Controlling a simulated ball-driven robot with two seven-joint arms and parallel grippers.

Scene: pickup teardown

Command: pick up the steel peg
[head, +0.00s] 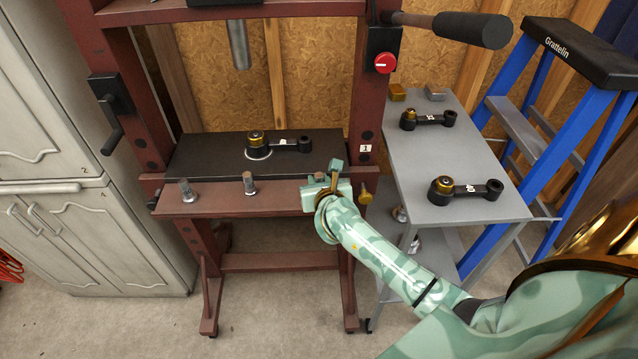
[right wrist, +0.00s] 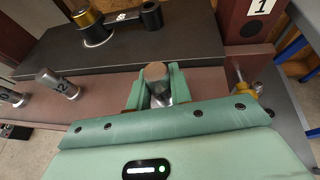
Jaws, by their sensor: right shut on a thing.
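My right gripper (head: 328,180) is over the right end of the red press's front ledge. In the right wrist view its green fingers (right wrist: 156,88) are shut on a steel peg (right wrist: 158,78), which stands upright between them with a brownish top and a shiny grey body. The peg's lower end is hidden by the gripper, so I cannot tell whether it still touches the ledge. Two similar pegs stand on the ledge to the left, one in the middle (head: 249,184) and one at the far left (head: 187,191). My left gripper is not in view.
A black press plate (head: 200,155) behind the ledge bears a link arm with a brass bushing (head: 256,138). A brass knob (head: 365,194) is right of my gripper. A grey cart (head: 465,150) with two more link arms stands right, before a blue ladder (head: 585,110).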

